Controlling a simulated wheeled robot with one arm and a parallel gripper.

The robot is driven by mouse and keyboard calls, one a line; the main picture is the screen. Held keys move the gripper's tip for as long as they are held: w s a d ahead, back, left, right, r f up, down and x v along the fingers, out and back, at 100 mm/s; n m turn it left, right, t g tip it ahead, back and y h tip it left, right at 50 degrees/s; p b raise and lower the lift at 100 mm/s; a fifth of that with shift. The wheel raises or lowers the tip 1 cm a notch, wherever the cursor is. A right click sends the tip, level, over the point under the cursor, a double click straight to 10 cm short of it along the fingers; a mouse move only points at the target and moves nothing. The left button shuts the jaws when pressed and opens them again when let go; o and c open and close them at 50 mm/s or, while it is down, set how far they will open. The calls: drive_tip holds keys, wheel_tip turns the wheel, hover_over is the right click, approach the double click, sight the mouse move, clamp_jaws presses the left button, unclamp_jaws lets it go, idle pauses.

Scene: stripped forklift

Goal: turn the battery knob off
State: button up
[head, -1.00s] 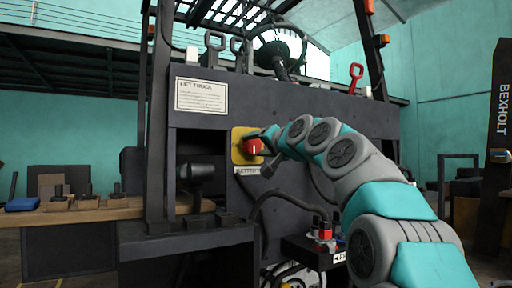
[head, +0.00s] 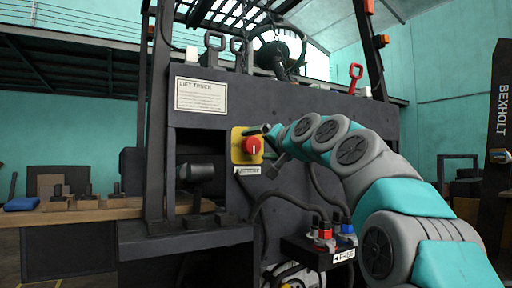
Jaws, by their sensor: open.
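The battery knob (head: 253,146) is red with a white mark that looks about upright, on a yellow plate (head: 237,146) on the dark front panel of the forklift. A small label (head: 247,170) sits below the plate. My gripper (head: 266,146) is open and empty at the right side of the knob. Its upper finger crosses the plate's upper right edge in the picture, and its lower finger is right of the plate's lower corner. I cannot tell how far the fingertips are from the panel.
A black box with red and blue connectors (head: 325,242) and cables stands below my arm. A black cylindrical part (head: 196,172) sits in the recess left of the knob. A wooden bench (head: 95,212) with small parts is at the left. A red-handled lever (head: 355,74) stands above the panel.

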drive_tip(key=v, duration=0.6)
idle(0.5)
drive_tip(key=s+d+f+n+g+h+p, duration=0.1)
drive_tip(key=s+f+g+h+p, duration=0.15)
drive_tip(key=s+f, duration=0.6)
drive_tip(key=s+d+f+g+h+p, duration=0.1)
drive_tip(key=s+d+f+g, duration=0.2)
drive_tip(key=f, duration=1)
drive_tip(key=s+f+n+g+h+p, duration=0.15)
drive_tip(key=s+f+g, duration=0.35)
drive_tip(key=f, duration=0.5)
drive_tip(key=s+d+f+g+h+p, duration=0.1)
drive_tip(key=s+d+f, duration=0.3)
drive_tip(key=s, duration=0.5)
drive_tip(key=s+d+f+g+h+p, duration=0.1)
drive_tip(key=s+d+f+g+h, duration=0.1)
drive_tip(key=s+f, duration=0.5)
drive_tip(key=s+d+f+g+h+p, duration=0.1)
drive_tip(key=s+d+f, duration=0.5)
drive_tip(key=s, duration=0.6)
drive_tip(key=shift+s+g+h, duration=0.3)
drive_tip(key=shift+g+h, duration=0.2)
drive_tip(key=shift+g, duration=0.65)
